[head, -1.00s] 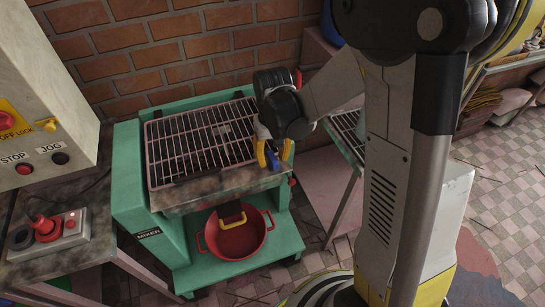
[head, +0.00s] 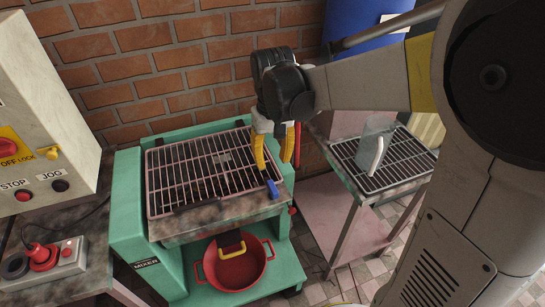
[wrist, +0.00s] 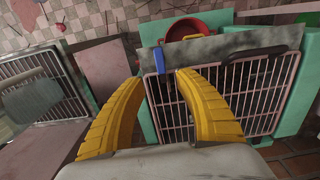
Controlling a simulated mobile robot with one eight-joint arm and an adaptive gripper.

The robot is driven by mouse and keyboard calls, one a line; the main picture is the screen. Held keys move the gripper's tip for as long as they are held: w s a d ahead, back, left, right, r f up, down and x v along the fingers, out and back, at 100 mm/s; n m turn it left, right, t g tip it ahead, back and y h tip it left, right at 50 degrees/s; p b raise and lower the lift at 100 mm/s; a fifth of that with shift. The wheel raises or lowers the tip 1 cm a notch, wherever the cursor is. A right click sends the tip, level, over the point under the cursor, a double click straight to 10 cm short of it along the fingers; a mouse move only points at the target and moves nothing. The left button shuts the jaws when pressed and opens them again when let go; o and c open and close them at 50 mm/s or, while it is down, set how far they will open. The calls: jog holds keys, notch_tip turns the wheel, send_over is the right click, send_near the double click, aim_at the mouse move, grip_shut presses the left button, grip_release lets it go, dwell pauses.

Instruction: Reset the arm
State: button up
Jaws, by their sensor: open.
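My gripper (head: 276,158) hangs over the right side of the green mixer (head: 128,205), above its barred grate (head: 195,165). Its two yellow fingers are apart with nothing between them. In the wrist view my gripper (wrist: 158,95) shows both fingers spread, pointing at the grate (wrist: 168,105) and its front metal edge. A small blue piece (head: 273,189) sits at the front right corner of the grate; it also shows in the wrist view (wrist: 158,66), beyond the fingertips.
A red pot (head: 236,268) stands on the mixer's lower shelf. At right is a side table (head: 345,205) with a grate and a clear guard with a white handle (head: 376,155). A brick wall (head: 180,60) closes the back.

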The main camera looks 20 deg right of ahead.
jog(key=shift+r, duration=0.25)
jog(key=shift+s, duration=0.1)
jog(key=s+r+t, duration=0.5)
jog(key=s+t, duration=0.2)
jog(key=s, duration=0.5)
jog(key=shift+s, duration=0.25)
jog(key=shift+a, duration=0.1)
dwell(0.8)
